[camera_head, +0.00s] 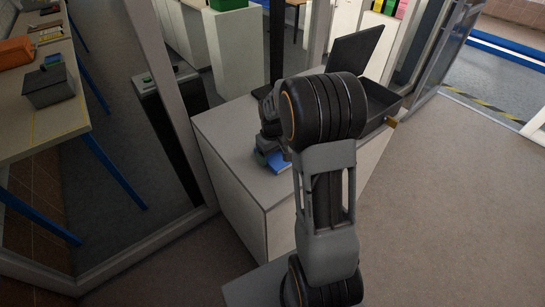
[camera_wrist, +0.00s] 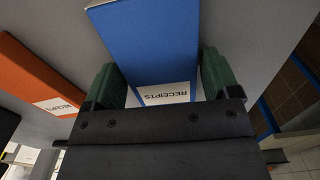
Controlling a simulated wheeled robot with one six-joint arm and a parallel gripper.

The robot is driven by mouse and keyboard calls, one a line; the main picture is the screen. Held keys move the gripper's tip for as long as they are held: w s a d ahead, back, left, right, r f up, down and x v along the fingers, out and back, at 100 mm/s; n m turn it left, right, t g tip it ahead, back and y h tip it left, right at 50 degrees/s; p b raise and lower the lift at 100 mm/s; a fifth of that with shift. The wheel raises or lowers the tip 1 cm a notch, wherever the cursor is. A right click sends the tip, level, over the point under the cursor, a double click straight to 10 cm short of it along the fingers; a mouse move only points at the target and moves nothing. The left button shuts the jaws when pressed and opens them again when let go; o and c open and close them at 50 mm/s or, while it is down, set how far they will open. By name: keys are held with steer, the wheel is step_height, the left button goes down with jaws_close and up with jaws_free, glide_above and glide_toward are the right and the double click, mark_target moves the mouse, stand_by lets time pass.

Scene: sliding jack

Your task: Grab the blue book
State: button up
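The blue book (camera_wrist: 150,45) fills the upper middle of the wrist view, with its white RECEIPTS label upside down. The green fingers of my gripper (camera_wrist: 160,80) stand on either side of the label end, very close to the book's edges. I cannot tell whether they press on it. In the head view the blue book (camera_head: 278,163) shows partly below my dark gripper (camera_head: 268,150), over the grey cabinet top. My arm hides part of it, and I cannot tell whether it rests on the top.
An orange book (camera_wrist: 40,80) with a white label lies left in the wrist view. In the head view, a black open case (camera_head: 385,105) is on the cabinet (camera_head: 225,125) right of my arm. A table (camera_head: 55,115) with an orange item and dark box stands left.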

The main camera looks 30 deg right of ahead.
steer(key=c, duration=0.6)
steer(key=shift+c, duration=0.2)
steer(key=shift+r, duration=0.15)
